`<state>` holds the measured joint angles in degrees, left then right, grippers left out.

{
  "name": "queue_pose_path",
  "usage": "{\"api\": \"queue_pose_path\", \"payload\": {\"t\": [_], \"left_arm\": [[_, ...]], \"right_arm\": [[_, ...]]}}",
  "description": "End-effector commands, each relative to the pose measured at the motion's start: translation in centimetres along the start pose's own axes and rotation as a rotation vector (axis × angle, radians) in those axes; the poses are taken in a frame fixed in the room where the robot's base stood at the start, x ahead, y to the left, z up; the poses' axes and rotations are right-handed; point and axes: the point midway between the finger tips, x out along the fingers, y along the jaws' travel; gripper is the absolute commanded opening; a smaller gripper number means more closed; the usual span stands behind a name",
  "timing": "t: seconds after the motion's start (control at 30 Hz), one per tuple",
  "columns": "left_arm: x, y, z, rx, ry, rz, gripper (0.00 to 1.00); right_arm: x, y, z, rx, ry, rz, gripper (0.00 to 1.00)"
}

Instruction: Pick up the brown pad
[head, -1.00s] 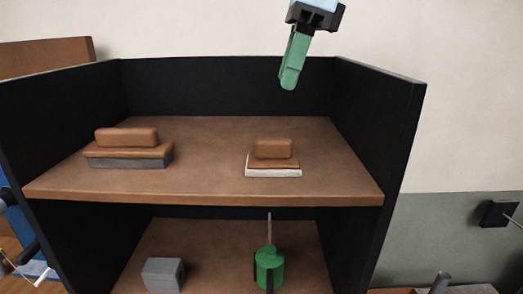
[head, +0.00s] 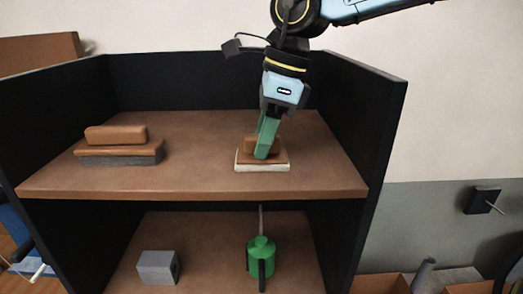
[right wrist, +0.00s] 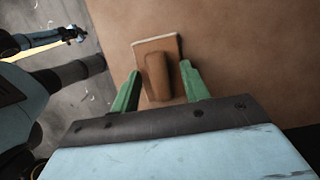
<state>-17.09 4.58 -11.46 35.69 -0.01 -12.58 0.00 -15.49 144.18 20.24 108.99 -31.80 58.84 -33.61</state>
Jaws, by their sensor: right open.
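A small brown pad (head: 281,160) with a raised brown handle and a pale underside lies flat on the right part of the upper shelf. In the right wrist view the pad (right wrist: 157,76) lies between the green fingers of my right gripper (right wrist: 160,68). In the head view my right gripper (head: 264,152) is down at the pad, with its near finger hiding part of the handle. The fingers are open, one on each side of the handle; whether they touch it I cannot tell. A larger brown pad (head: 116,135) with a grey underside lies on the left. My left gripper is not in view.
The brown shelf (head: 190,185) has dark side and back walls; the right wall (head: 358,120) stands near my right arm. On the lower level are a grey block (head: 157,267) and a green bottle-like tool (head: 261,258). The shelf between the two pads is clear.

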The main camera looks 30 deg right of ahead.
Motion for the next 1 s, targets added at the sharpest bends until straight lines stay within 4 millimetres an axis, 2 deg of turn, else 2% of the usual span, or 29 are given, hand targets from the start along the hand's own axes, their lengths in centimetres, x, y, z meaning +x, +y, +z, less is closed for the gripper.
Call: {"api": "queue_pose_path", "payload": {"t": [0.1, 0.4, 0.47, 0.77, 0.87, 1.0], "left_arm": [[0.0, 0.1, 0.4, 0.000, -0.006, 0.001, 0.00], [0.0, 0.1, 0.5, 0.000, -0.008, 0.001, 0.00], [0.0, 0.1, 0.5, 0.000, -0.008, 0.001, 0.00], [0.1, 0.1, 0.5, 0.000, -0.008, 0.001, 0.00], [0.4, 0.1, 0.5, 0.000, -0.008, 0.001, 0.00], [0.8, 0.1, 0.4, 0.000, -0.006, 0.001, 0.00]], "right_arm": [[0.0, 0.0, 0.0, 0.000, 0.000, 0.000, 0.45], [-0.1, 0.0, 0.0, 0.000, 0.000, 0.000, 0.06], [-0.1, 0.0, 0.0, 0.000, 0.000, 0.000, 0.00], [-0.5, -0.1, 0.2, 0.000, -0.001, -0.002, 0.00], [-1.7, -0.1, 0.5, -0.001, -0.003, -0.005, 0.00], [-4.4, -0.1, 1.3, 0.000, -0.004, -0.005, 0.00]]}}
